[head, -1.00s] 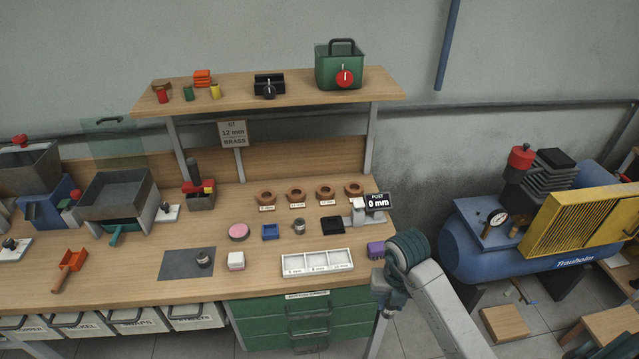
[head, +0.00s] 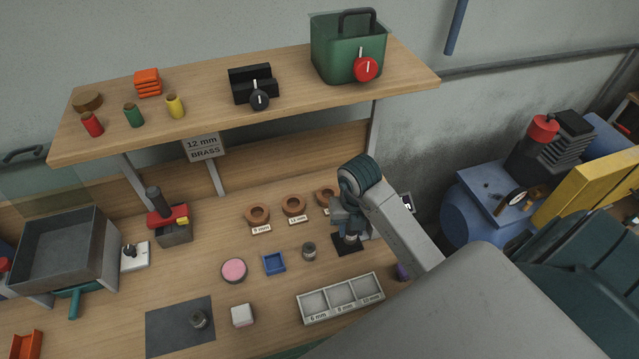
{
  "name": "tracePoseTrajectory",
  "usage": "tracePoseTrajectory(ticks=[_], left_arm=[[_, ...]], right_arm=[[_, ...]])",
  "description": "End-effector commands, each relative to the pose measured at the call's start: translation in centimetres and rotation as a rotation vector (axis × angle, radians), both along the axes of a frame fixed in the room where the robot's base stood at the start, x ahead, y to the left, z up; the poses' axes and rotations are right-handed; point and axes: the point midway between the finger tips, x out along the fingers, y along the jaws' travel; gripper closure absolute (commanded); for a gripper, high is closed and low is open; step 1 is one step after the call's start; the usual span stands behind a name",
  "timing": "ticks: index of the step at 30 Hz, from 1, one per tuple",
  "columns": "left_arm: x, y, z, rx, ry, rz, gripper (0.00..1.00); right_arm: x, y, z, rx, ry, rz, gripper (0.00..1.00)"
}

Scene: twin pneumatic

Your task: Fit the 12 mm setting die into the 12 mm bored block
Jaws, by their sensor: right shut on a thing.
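My right gripper (head: 350,236) is over the black square pad (head: 352,249) on the bench, in front of the rings. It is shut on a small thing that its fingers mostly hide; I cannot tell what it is. Several brown bored rings stand in a row: one labelled 9 mm (head: 257,214), one beside it (head: 293,205), one partly behind my gripper (head: 325,195). A small grey metal cylinder (head: 309,252) stands left of the pad. My left gripper is out of view.
A white three-compartment tray (head: 313,315) lies in front of the pad. A blue tray (head: 274,264), pink disc (head: 234,270) and white block (head: 242,316) are to the left. The shelf (head: 210,118) overhangs the back. A "12 mm BRASS" sign (head: 203,147) hangs below it.

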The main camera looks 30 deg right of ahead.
Motion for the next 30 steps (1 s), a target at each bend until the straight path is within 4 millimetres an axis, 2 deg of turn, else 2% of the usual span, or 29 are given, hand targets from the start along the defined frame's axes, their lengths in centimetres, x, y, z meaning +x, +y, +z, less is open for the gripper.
tracePoseTrajectory(ticks=[1, 3, 7, 11, 16, 21, 28, 30], left_arm=[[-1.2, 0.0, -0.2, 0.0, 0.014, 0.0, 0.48], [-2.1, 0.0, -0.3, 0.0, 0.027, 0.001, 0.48], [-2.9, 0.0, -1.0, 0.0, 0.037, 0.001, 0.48], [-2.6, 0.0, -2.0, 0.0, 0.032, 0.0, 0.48], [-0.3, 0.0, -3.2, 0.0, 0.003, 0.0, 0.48], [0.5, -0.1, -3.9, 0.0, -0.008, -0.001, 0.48], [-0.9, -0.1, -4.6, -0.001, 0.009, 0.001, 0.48], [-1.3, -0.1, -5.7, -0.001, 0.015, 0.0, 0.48]], right_arm=[[1.0, -0.2, 0.0, 0.0, -0.002, -0.002, 1.0], [2.7, -0.6, 0.1, 0.0, -0.004, -0.001, 1.0], [6.2, -1.4, -0.1, 0.001, -0.004, -0.002, 1.0], [9.6, -2.2, -0.2, 0.001, -0.004, -0.002, 1.0], [13.5, -3.2, -0.3, 0.001, -0.004, -0.001, 1.0], [15.5, -3.7, -0.2, 0.0, -0.001, -0.001, 1.0], [17.0, -4.0, -0.1, 0.0, -0.002, 0.0, 1.0], [16.8, -4.0, -1.3, 0.0, -0.001, 0.0, 1.0]])
